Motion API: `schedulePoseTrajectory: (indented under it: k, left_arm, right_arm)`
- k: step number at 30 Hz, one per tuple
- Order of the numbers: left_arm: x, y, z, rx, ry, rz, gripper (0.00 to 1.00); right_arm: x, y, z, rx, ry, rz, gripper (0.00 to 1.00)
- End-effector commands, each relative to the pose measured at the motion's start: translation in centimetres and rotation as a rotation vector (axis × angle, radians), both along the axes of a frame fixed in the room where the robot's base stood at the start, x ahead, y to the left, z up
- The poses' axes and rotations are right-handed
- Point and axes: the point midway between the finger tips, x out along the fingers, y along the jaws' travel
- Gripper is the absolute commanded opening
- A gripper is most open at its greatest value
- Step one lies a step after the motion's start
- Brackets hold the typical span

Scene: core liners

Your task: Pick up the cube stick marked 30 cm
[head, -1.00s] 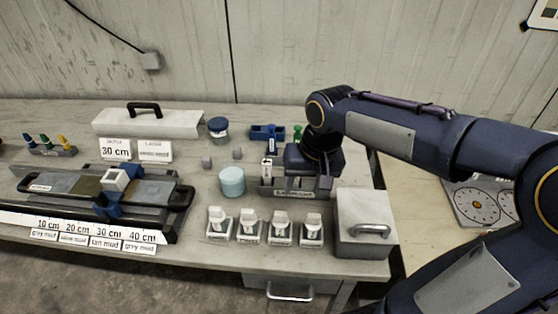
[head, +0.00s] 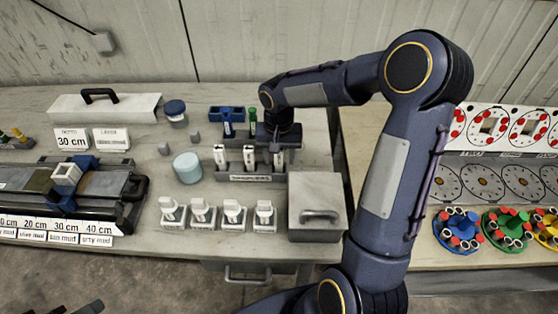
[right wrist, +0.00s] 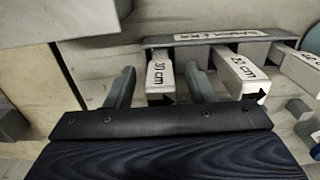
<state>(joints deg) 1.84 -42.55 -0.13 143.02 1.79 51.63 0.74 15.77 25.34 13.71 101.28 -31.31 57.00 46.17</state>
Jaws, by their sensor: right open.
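The cube stick marked 30 cm (right wrist: 160,74) stands in a grey rack (right wrist: 210,38) beside the stick marked 20 cm (right wrist: 243,74). A third stick (right wrist: 300,68) is partly cut off at the right edge of the right wrist view. My right gripper (right wrist: 161,84) is open, with one finger on each side of the 30 cm stick. No clear contact shows. In the head view my right gripper (head: 272,156) is over the right end of the rack (head: 240,177) and hides most of that stick. A dark part at the bottom left edge may be my left gripper (head: 85,307).
A grey box with a handle (head: 318,208) stands close to the right of the rack. Several small white-topped blocks (head: 200,212) are in front. A light blue cylinder (head: 187,168) stands at left. A blue holder with tubes (head: 226,115) is behind.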

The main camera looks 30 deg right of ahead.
Motion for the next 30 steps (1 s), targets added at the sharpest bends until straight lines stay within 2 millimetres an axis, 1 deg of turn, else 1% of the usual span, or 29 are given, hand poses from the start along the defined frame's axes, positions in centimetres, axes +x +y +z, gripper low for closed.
schedulePoseTrajectory:
  k: [2,7,8,18,26,30]
  left_arm:
    - [-0.01,0.00,0.04,0.000,0.000,0.000,0.44]
    - [-0.01,0.00,0.00,0.000,0.000,0.000,0.44]
    - [-0.01,0.00,0.00,0.000,0.000,0.000,0.44]
    - [0.00,0.00,0.01,0.000,0.000,0.000,0.44]
    - [-0.01,0.00,0.07,0.000,0.000,0.000,0.44]
    - [-0.01,0.00,0.49,0.000,0.000,0.000,0.44]
  right_arm:
    - [-0.04,0.01,-0.29,0.001,0.001,0.000,0.49]
    - [-0.02,0.00,-0.30,0.000,0.000,0.000,0.49]
    - [-0.02,0.00,-0.29,0.000,0.000,0.000,0.46]
    - [-0.01,0.00,-0.26,-0.001,-0.001,0.000,0.02]
    - [-0.01,-0.01,-0.17,-0.001,-0.001,0.000,0.01]
    - [0.00,-0.05,0.37,-0.001,-0.001,0.000,0.01]
